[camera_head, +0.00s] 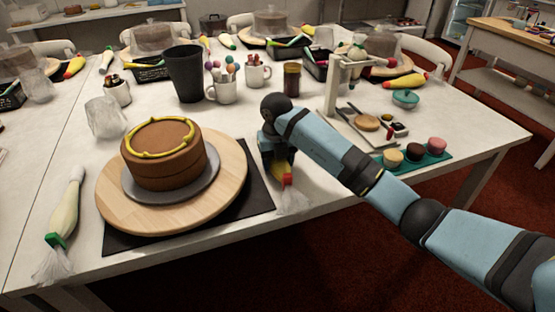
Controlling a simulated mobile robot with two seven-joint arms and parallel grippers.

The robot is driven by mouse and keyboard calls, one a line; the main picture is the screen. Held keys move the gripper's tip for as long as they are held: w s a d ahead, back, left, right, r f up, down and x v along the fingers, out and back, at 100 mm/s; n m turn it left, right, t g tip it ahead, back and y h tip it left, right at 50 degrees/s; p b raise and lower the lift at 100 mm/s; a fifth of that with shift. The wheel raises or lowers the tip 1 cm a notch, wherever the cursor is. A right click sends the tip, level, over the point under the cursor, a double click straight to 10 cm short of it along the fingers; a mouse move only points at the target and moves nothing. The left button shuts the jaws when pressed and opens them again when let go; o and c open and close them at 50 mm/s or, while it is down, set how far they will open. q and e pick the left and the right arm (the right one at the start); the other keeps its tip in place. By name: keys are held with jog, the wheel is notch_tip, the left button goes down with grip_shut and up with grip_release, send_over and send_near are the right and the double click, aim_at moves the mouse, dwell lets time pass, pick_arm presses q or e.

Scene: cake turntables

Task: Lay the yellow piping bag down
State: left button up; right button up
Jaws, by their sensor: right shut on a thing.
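My right gripper (276,156) is shut on the yellow piping bag (286,179). Its red collar and clear plastic tail show below the jaws, pointing toward the table's front edge. My gripper hides most of the yellow body and the nozzle end. The bag is low, beside the right edge of the black mat; I cannot tell whether it touches the table. My left gripper is not in view.
A brown cake (165,166) with a yellow piped ring stands on a wooden turntable (231,186). A pale piping bag with a green collar (65,212) lies at left. Mugs, a dark cup (185,75), a jar (291,80) and a teal cupcake tray (437,161) stand around.

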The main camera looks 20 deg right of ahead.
jog(key=shift+f, duration=0.15)
jog(key=o, duration=0.7)
jog(key=shift+o, duration=0.2)
